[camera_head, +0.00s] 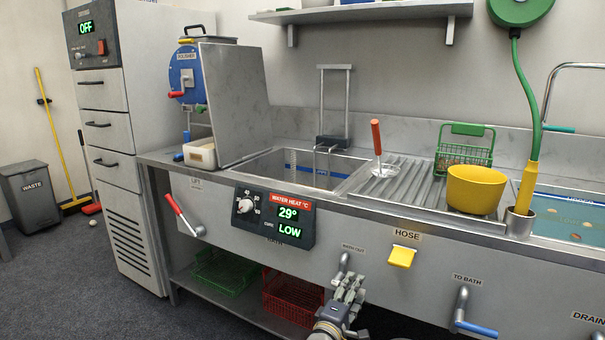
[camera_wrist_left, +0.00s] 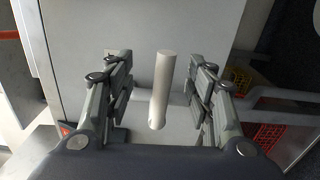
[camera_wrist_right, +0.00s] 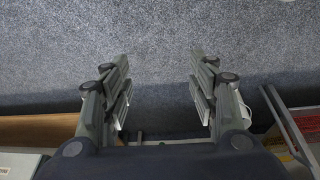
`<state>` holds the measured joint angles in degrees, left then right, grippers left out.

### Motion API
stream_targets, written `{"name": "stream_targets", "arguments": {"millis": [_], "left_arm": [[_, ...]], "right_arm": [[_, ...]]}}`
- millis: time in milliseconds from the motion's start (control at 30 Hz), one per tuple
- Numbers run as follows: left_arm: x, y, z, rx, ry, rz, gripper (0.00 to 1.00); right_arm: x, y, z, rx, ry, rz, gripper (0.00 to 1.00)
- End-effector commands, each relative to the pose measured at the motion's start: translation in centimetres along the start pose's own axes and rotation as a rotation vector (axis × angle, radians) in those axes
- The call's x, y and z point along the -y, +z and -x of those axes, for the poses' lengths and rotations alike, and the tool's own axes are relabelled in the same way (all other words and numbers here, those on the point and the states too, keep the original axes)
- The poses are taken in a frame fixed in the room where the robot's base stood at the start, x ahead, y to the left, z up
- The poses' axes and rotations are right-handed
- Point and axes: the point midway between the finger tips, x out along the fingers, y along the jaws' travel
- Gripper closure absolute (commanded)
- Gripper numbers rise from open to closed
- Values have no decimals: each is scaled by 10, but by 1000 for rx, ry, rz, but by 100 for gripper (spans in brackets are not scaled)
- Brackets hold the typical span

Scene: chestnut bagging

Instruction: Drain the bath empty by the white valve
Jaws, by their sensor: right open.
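A label "DRAIN" (camera_head: 587,317) is at the lower right, above a partly cut-off pale valve (camera_head: 597,335). My right gripper (camera_wrist_right: 160,95) is open and empty above carpet.
A blue-handled "TO BATH" valve (camera_head: 463,312) and yellow "HOSE" tab (camera_head: 401,256) stick out from the panel. A yellow bowl (camera_head: 476,188) stands on the drainboard. Green (camera_head: 225,271) and red (camera_head: 292,296) crates sit on the lower shelf.

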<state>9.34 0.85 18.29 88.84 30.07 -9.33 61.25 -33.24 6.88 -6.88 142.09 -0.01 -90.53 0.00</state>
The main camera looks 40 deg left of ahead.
Motion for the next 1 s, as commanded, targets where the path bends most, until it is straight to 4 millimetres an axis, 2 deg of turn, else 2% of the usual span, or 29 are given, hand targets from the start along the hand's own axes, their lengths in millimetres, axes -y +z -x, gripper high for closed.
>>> {"name": "stream_targets", "arguments": {"millis": [433,733,800,1000], "left_arm": [[1,0,2,0,-2,-4,50],[-1,0,34,1,-4,-5,50],[0,0,39,1,-3,-5,50],[0,0,55,1,-3,-5,50]], "right_arm": [[0,0,1,0,0,0,46],[0,-7,10,-4,0,0,46],[0,-6,-6,7,-2,-1,46],[1,-3,-30,22,-4,1,46]]}}
